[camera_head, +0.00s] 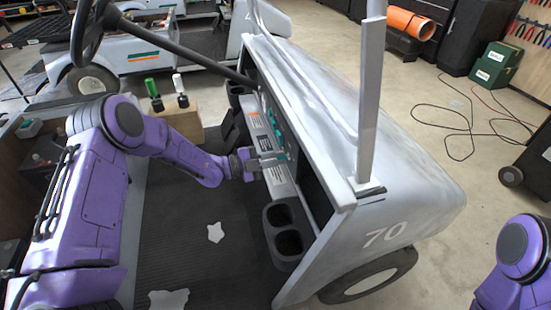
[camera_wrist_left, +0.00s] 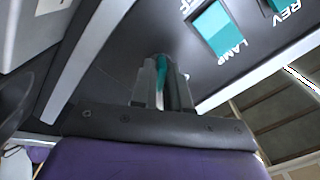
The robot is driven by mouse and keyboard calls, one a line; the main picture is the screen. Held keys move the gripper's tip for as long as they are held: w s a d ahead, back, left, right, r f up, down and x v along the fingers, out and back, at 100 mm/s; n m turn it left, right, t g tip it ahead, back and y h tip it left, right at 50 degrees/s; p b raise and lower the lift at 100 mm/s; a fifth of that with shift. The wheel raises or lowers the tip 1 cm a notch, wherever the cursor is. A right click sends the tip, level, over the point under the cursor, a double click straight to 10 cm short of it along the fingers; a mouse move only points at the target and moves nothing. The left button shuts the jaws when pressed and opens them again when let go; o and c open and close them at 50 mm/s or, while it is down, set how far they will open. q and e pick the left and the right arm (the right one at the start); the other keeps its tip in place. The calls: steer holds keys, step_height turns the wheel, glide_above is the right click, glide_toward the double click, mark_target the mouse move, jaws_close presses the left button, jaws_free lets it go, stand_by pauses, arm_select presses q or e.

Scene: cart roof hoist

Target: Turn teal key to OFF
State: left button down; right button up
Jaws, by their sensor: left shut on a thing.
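The teal key (camera_wrist_left: 161,68) sits in the dark dash panel in the left wrist view, between the two fingers of my left gripper (camera_wrist_left: 162,85). The gripper is shut on the key, and the fingers hide most of it. In the head view my left gripper (camera_head: 271,160) reaches the dash panel of the grey cart (camera_head: 395,150). The panel's OFF marking cannot be made out. Only purple parts of my right arm show at the lower right, and its gripper is out of view.
A teal switch marked LAMP (camera_wrist_left: 217,28) is close to the right of the key, with a REV switch beyond. Cup holders (camera_head: 287,228) are below the dash. The steering wheel (camera_head: 88,30) and its column are above my arm. A windshield post (camera_head: 370,100) rises at the right.

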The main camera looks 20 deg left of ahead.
arm_select(q)
steer(key=n+p, duration=0.1)
steer(key=n, duration=1)
steer(key=shift+r, duration=0.15)
stand_by(0.6)
steer(key=c, duration=1.2)
jaws_free()
steer(key=shift+w, duration=0.1)
steer(key=shift+d, duration=0.15)
steer(key=v, duration=1)
steer(key=shift+s+a, duration=0.2)
steer(key=shift+a, duration=0.05)
